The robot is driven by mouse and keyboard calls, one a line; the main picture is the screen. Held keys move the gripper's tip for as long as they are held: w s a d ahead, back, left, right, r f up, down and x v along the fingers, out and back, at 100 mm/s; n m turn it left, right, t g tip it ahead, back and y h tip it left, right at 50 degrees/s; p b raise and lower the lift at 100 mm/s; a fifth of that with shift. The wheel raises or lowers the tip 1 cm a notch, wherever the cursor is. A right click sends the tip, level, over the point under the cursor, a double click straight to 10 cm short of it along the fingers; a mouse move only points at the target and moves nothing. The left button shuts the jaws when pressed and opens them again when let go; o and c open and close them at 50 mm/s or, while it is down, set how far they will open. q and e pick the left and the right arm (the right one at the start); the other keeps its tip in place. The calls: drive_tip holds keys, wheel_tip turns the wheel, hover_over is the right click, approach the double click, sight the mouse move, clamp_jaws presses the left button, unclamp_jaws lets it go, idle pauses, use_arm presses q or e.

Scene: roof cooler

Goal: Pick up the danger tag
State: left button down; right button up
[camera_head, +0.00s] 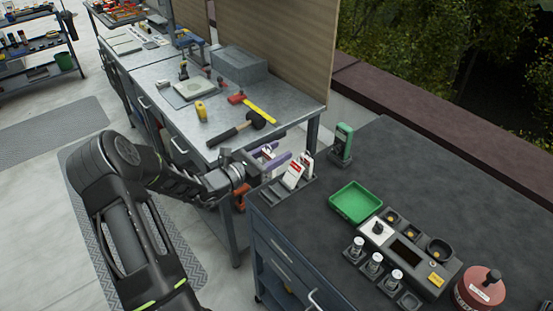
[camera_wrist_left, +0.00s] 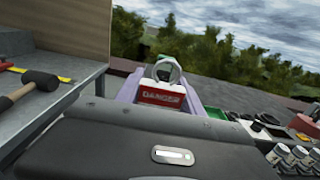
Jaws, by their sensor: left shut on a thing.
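The danger tag (camera_wrist_left: 162,98) shows in the left wrist view as a small white card with a red band reading DANGER and a grey ring at its top. My left gripper (camera_head: 271,156) has purple-grey fingers and is shut on this tag, with a finger on each side of it. In the head view the held tag is small and partly hidden by the fingers, at the left edge of the dark cabinet top. More white tags with red print (camera_head: 292,176) stand in a holder just right of the gripper. My right gripper is not in view.
The dark cabinet top (camera_head: 400,160) also bears a green tray (camera_head: 355,202), a green meter (camera_head: 341,143), a device with dials (camera_head: 405,250) and a red round object (camera_head: 480,288). A grey workbench (camera_head: 225,125) with a mallet (camera_head: 240,128) stands behind left.

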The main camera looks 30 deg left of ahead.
use_arm(q)
drive_tip(key=shift+d, duration=0.1)
idle(0.6)
drive_tip(key=s+d+f+m+g+h+b, duration=0.2)
drive_tip(key=s+d+f+m+g+h, duration=0.1)
drive_tip(key=d, duration=0.8)
drive_tip(key=s+d+f+m+g+h+b, duration=0.2)
drive_tip(key=s+d+h, duration=0.4)
drive_tip(key=d, duration=0.5)
drive_tip(key=s+f+m+g, duration=0.1)
drive_tip(key=m+g, duration=0.1)
drive_tip(key=shift+s+f+m+h, duration=0.2)
drive_tip(key=shift+s+m+h, duration=0.1)
drive_tip(key=shift+m+h, duration=0.1)
